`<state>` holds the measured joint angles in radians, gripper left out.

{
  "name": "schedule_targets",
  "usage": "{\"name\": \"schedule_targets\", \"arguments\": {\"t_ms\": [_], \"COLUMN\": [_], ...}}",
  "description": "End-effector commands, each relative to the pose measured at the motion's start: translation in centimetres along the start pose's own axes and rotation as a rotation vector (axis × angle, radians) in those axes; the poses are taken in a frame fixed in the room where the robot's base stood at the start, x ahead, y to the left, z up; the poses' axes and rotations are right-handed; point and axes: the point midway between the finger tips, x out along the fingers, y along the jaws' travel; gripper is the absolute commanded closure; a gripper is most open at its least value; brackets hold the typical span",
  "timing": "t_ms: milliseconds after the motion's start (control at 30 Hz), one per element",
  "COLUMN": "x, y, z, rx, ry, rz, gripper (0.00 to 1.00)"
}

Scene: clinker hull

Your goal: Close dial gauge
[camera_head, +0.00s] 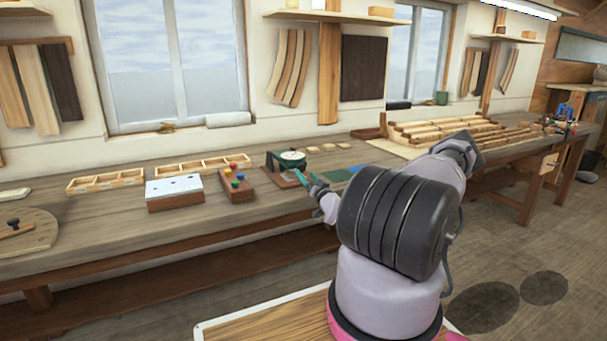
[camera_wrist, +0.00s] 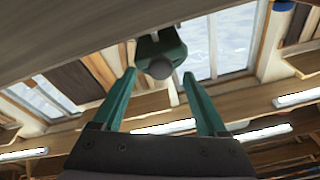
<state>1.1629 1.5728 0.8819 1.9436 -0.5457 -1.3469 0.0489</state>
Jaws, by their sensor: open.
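The dial gauge (camera_head: 291,157) stands on the long workbench, with a dark green body and a pale round dial face on top. In the wrist view, a green part with a rounded grey knob, apparently the dial gauge (camera_wrist: 168,46), is above and between the finger ends. My gripper (camera_head: 305,178) is close in front of it, at the bench's front edge. In the wrist view my gripper (camera_wrist: 159,80) has its two green fingers spread apart, with nothing held. Whether a finger touches the gauge, I cannot tell.
Left of the gauge are a block with coloured knobs (camera_head: 237,185), a white-topped box (camera_head: 174,187) and wooden compartment trays (camera_head: 105,180). Flat sample pieces, including a blue one (camera_head: 356,171), lie to the right. Stacked wooden strips (camera_head: 450,132) lie farther right.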

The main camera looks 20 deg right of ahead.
Motion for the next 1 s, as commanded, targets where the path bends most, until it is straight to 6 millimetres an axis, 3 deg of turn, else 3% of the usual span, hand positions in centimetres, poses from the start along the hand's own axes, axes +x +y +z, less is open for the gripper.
{"name": "schedule_targets", "arguments": {"t_ms": [200,400,1000], "x": [-4.5,-6.8,-7.2], "y": [0.1,0.0,-0.1], "z": [0.0,0.0,0.1], "rx": [0.003,0.001,0.000], "ry": [0.000,0.000,-0.004], "rz": [0.002,0.001,-0.002], "gripper": [0.25,0.25,0.25]}}
